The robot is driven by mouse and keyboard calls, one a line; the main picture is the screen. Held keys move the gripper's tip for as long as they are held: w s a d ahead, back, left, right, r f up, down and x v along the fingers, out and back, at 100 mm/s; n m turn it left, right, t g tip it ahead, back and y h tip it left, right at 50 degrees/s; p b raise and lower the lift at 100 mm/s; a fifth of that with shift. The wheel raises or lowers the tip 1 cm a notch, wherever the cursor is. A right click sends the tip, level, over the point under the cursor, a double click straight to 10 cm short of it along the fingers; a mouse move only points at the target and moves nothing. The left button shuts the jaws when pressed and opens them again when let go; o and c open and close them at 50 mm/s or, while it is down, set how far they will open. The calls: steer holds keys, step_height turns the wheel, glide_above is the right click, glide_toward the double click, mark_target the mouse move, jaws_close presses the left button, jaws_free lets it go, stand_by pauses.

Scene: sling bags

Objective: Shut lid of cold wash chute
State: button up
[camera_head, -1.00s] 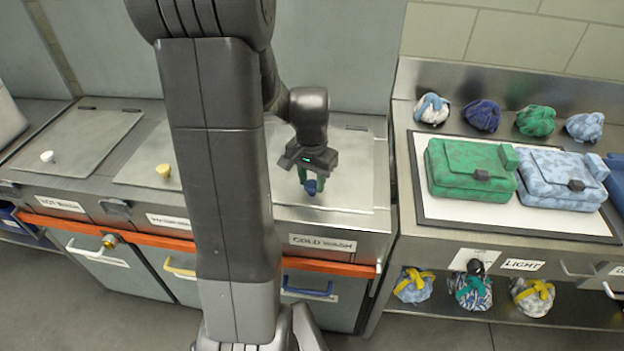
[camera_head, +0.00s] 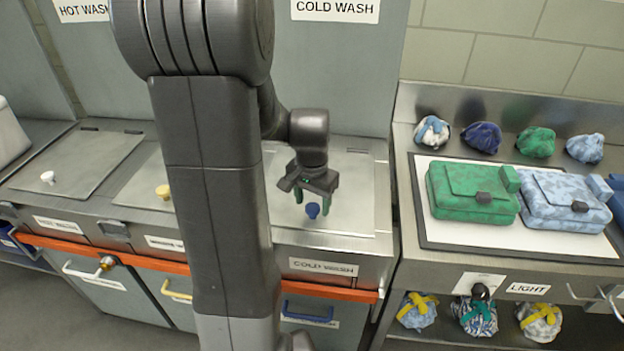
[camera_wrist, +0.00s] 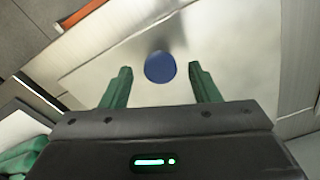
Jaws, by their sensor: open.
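The cold wash chute lid (camera_head: 350,190) is a flat metal panel lying level in the counter above the COLD WASH label (camera_head: 323,267). A blue knob (camera_head: 312,211) stands near its front edge. My gripper (camera_head: 312,203) is open over the lid, close to the knob, with green fingers. In the wrist view the blue knob (camera_wrist: 160,67) shows ahead of and between the two open fingers (camera_wrist: 160,85). The fingers do not grip it. My arm hides part of the middle lid.
Closed-looking lids with a white knob (camera_head: 48,177) and a yellow knob (camera_head: 163,191) lie left. An orange rail (camera_head: 326,288) runs along the front. Right, a green bag (camera_head: 468,192) and a blue patterned bag (camera_head: 560,203) lie on a white mat (camera_head: 460,232).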

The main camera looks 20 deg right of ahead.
step_height(320, 180, up, 12)
steer(key=shift+s+a, duration=0.3)
steer(key=shift+s, duration=0.1)
steer(key=f, duration=0.9)
steer(key=w+f, duration=0.1)
steer(key=f, duration=0.3)
steer(key=shift+d+f, duration=0.25)
steer(key=shift+d, duration=0.05)
steer(key=shift+w+d+r+p, duration=0.1)
steer(key=shift+r+p, duration=0.6)
steer(key=shift+p, duration=0.2)
steer(key=shift+f, duration=0.1)
